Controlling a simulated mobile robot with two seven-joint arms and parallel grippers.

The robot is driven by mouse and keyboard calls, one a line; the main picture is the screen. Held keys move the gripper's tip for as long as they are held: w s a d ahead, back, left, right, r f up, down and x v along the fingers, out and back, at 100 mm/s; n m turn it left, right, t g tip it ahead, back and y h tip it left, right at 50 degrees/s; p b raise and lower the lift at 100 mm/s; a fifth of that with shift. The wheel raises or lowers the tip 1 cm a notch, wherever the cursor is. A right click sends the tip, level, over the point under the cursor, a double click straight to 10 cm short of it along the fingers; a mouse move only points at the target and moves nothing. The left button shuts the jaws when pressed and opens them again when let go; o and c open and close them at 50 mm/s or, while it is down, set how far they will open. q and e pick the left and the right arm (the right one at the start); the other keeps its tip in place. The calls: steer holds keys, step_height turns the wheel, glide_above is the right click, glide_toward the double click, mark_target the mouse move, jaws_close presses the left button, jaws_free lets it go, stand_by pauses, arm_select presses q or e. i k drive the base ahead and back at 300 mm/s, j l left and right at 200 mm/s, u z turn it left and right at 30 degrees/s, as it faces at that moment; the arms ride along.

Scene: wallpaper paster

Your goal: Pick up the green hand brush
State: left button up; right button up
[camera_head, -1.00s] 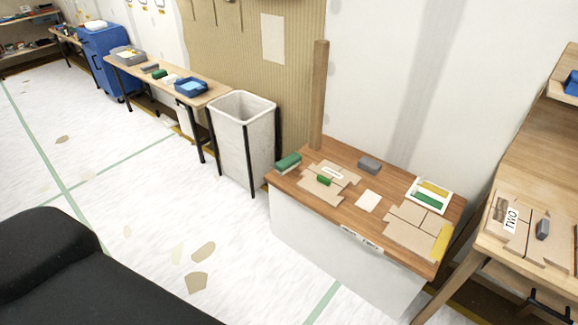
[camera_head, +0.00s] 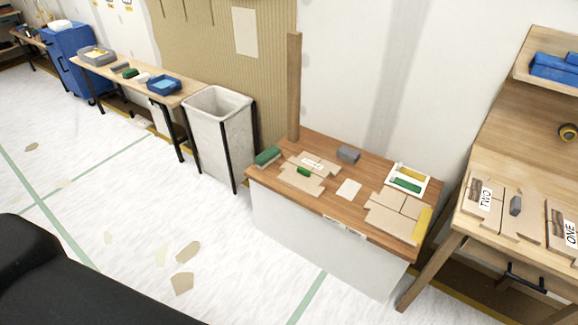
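A green brush-like block (camera_head: 267,156) with a paler lower part lies at the left end of the low wooden-topped table (camera_head: 330,206). A smaller green piece (camera_head: 304,171) lies on cardboard sheets on the same table. A green strip (camera_head: 407,184) lies in a white tray at the table's right. Another small green item (camera_head: 130,73) is on the far bench. The frames are too coarse to tell for certain which one is the hand brush. Neither of my grippers shows.
A tall white bin (camera_head: 219,125) stands left of the table. A wooden workbench (camera_head: 510,180) with a black handle stands at the right. The pale floor in front is mostly open.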

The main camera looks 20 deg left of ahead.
mark_target(263, 160)
steer(key=i+j, duration=0.25)
steer(key=i+j+z, duration=0.1)
steer(key=j, duration=0.3)
steer(key=i+j+z, duration=0.1)
steer(key=i+j, duration=0.45)
steer(key=j, duration=0.2)
steer(key=i+j+z, duration=0.1)
steer(key=j, duration=0.25)
steer(key=i+j, duration=0.3)
steer(key=i+j+z, duration=0.15)
steer(key=j, duration=0.3)
